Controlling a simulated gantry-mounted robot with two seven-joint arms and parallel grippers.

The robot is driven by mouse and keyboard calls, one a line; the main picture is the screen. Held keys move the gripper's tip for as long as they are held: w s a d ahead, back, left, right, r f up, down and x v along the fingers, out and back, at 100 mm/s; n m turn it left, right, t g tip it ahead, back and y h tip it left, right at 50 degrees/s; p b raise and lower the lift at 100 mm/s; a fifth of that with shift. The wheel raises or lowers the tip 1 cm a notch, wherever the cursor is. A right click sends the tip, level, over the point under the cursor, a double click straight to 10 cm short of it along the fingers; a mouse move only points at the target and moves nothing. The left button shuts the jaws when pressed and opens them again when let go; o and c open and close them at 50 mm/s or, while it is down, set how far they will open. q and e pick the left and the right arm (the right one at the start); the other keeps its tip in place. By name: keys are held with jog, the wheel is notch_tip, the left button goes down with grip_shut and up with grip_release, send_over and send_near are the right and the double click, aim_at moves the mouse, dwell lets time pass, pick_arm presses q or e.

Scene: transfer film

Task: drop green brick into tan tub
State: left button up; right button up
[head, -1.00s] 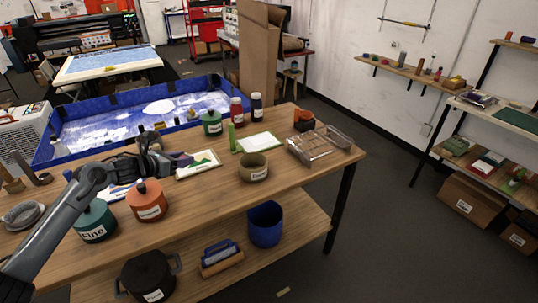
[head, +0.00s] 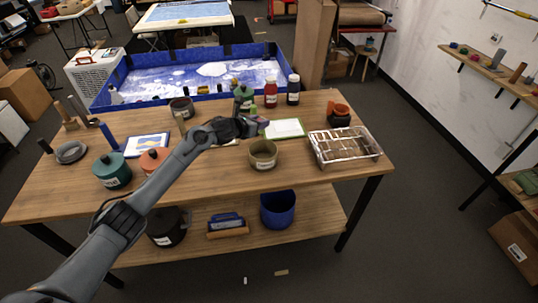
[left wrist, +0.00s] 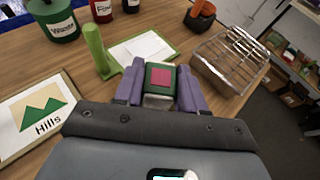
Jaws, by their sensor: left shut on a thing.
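My left gripper (head: 260,123) is over the table behind the tan tub (head: 263,154), which stands upright, open side up, with a white label. In the left wrist view, the gripper's purple fingers (left wrist: 160,86) are shut on the green brick (left wrist: 160,66), which has a pink-red square on its face. The brick is held above the table, outside the tub. I cannot make out the tub in the left wrist view. My right gripper is in neither view.
A wire rack (head: 345,150) stands right of the tub, with an orange-and-black object (head: 339,113) behind it. A green-framed white sheet (head: 285,128) lies behind. A green upright piece (left wrist: 97,50) and a Hills picture (left wrist: 35,113) lie left of the gripper. An orange pot (head: 153,160) stands left.

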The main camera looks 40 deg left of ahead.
pick_arm(q)
notch_tip(320, 180, down, 3)
jog(key=shift+b, duration=0.8)
jog(key=shift+f+b, duration=0.75)
jog(key=shift+f, duration=0.5)
jog(key=o, duration=1.1)
jog(key=shift+s+a, duration=0.1)
jog(key=shift+s, duration=0.1)
jog(key=v, duration=1)
jog(key=shift+s+r+p, duration=0.2)
jog(key=shift+p, duration=0.1)
